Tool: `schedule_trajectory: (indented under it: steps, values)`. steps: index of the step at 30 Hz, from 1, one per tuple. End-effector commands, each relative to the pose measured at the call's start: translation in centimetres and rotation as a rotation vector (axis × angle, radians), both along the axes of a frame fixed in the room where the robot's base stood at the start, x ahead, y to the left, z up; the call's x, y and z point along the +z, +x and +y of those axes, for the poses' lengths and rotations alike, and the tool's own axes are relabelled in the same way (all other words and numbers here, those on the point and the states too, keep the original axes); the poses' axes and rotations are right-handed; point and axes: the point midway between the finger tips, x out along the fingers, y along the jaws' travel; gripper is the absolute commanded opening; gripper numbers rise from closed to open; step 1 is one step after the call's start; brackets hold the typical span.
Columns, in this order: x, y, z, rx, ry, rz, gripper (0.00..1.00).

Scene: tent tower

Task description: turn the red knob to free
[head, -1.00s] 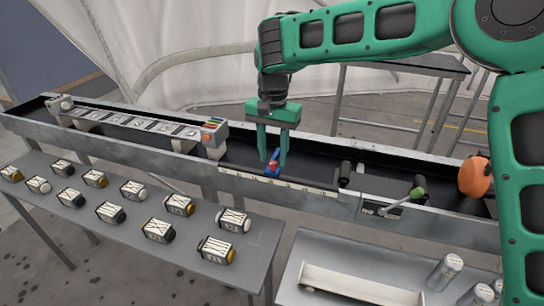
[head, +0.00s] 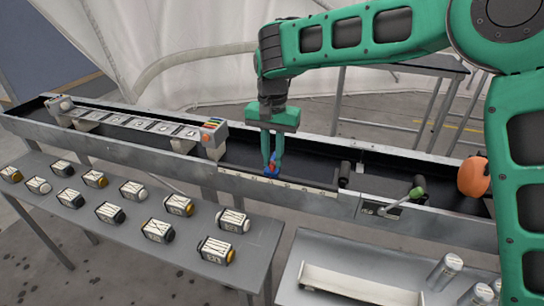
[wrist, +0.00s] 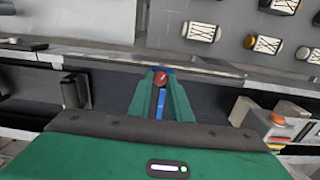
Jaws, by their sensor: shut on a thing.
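The red knob (wrist: 160,78) shows between the fingertips in the wrist view, with a narrow blue bar (wrist: 160,104) running from it between the fingers. In the head view the red knob (head: 272,164) is a small patch at the fingertips, above a blue base (head: 271,172) at the front wall of the long trough. My gripper (head: 272,160) points down with its fingers close together, shut on the red knob. The fingers hide much of the knob and bar, and no marking for free can be read.
The long metal trough (head: 110,140) holds a panel with several labelled tiles (head: 145,122) to the left. A green-tipped lever (head: 416,193) and an orange disc (head: 473,177) are to the right. Several labelled canisters (head: 217,249) lie on the front table.

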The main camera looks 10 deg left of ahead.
Motion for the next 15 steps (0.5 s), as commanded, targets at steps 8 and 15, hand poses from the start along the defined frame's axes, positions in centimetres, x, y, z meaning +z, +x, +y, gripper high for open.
schedule_trajectory:
  steps: [8,15]
  values:
    - [0.13,-0.05,0.09,0.186,0.004,-0.002,0.0]
    - [0.09,-0.03,-0.03,0.37,0.002,-0.002,0.0]
